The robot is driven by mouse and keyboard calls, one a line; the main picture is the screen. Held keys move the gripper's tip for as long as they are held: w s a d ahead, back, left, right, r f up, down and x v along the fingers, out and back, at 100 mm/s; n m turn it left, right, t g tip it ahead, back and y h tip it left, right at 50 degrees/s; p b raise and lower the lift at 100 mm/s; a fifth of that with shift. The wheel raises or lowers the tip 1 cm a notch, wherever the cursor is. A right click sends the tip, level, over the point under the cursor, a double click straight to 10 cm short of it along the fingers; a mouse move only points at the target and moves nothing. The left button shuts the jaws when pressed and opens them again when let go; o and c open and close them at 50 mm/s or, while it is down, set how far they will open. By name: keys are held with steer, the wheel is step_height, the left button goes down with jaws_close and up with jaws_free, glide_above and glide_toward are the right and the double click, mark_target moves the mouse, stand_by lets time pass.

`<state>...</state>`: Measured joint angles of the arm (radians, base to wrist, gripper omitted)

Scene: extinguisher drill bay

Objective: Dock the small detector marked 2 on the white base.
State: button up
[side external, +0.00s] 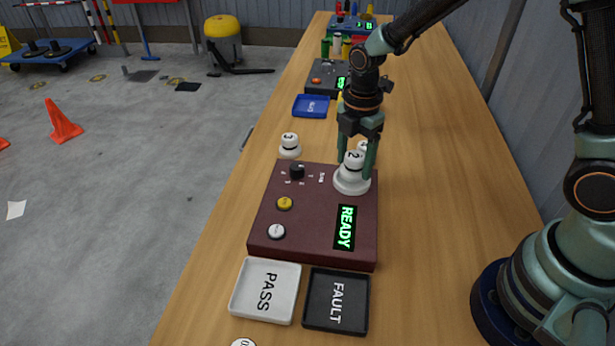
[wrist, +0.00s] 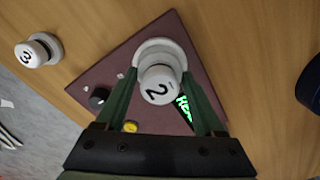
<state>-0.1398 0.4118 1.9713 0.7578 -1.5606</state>
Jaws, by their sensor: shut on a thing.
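The small white detector marked 2 (side external: 354,159) is between the fingers of my gripper (side external: 355,167), which is shut on it. The white base (side external: 351,185) is a round piece at the far right corner of the maroon panel (side external: 312,228). The detector is upright, right over the base and touching it or very close; I cannot tell if it is seated. In the wrist view the detector (wrist: 159,86) lies between the green fingers, with the base rim (wrist: 157,46) showing behind it.
A detector marked 3 (side external: 290,145) stands on the table beyond the panel. Another white piece is partly hidden behind my gripper. The panel has a black knob (side external: 297,171), yellow and white buttons and a READY display (side external: 345,228). PASS (side external: 265,290) and FAULT (side external: 336,299) trays lie in front.

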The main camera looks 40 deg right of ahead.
mark_target(355, 155)
steer(key=shift+f, duration=0.45)
steer(key=shift+f, duration=0.5)
stand_by(1.1)
steer(key=o, duration=1.1)
steer(key=shift+r, duration=5.55)
steer(key=s+d+r+m+t, duration=0.1)
steer(key=s+r+m+t, duration=0.1)
steer(key=m, duration=0.4)
steer(key=s+d+r+m+t, duration=0.1)
steer(key=s+d+r+m, duration=0.1)
steer(key=m, duration=0.5)
steer(key=s+d+r+m+t, duration=0.2)
steer(key=s+r+m, duration=0.2)
steer(key=s+m, duration=0.2)
steer(key=shift+s+d+r+t, duration=0.1)
steer(key=shift+d+r+t, duration=0.1)
steer(key=shift+t, duration=0.1)
